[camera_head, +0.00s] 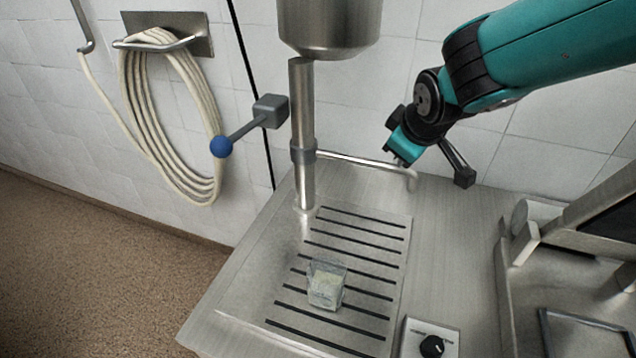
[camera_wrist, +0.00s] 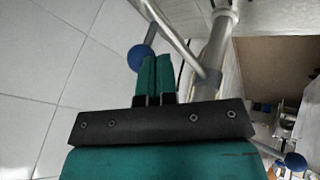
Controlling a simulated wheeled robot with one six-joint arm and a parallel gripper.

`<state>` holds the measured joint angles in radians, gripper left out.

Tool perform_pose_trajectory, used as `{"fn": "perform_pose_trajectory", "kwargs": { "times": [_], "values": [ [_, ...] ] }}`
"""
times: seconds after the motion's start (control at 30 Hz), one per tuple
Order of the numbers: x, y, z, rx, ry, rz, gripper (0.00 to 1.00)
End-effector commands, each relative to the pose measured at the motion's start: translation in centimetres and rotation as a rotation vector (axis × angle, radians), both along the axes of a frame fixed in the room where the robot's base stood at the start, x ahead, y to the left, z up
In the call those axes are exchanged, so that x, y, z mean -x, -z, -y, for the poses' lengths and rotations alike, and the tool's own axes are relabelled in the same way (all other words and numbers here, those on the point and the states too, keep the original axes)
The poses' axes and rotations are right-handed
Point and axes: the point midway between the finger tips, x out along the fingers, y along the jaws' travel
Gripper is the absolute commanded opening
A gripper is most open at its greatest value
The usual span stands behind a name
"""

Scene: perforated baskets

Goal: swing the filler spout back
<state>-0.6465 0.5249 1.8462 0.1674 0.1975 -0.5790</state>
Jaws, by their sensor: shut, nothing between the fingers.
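The filler spout (camera_head: 365,163) is a thin metal tube. It runs to the right from a grey collar on the upright post (camera_head: 303,125) and ends in a short downturned tip behind the slotted drip tray (camera_head: 395,225). In the wrist view the spout (camera_wrist: 176,32) runs diagonally to the post (camera_wrist: 216,50). My gripper (camera_head: 398,158) is by the spout's outer end, its teal fingers pointing down and left. In the wrist view its fingers (camera_wrist: 156,62) are shut together with nothing between them, close to the spout. I cannot tell if they touch it.
A clear cup (camera_head: 326,285) with pale contents stands on the drip tray. A lever with a blue ball (camera_head: 221,147) sticks out left of the post. A steel hopper (camera_head: 330,25) is above. A knob box (camera_head: 432,342) and a steel machine (camera_head: 560,260) stand at right.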

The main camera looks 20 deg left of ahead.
Motion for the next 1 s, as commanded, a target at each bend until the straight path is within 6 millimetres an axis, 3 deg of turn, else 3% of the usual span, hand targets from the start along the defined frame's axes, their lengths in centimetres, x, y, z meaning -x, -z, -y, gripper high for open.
{"fn": "perform_pose_trajectory", "kwargs": {
  "times": [0.6,1.0],
  "values": [
    [-1.15,-0.11,-0.07,-0.002,0.005,0.010,0.00],
    [-0.40,-0.40,-0.29,-0.002,0.003,0.010,0.00]
  ]
}}
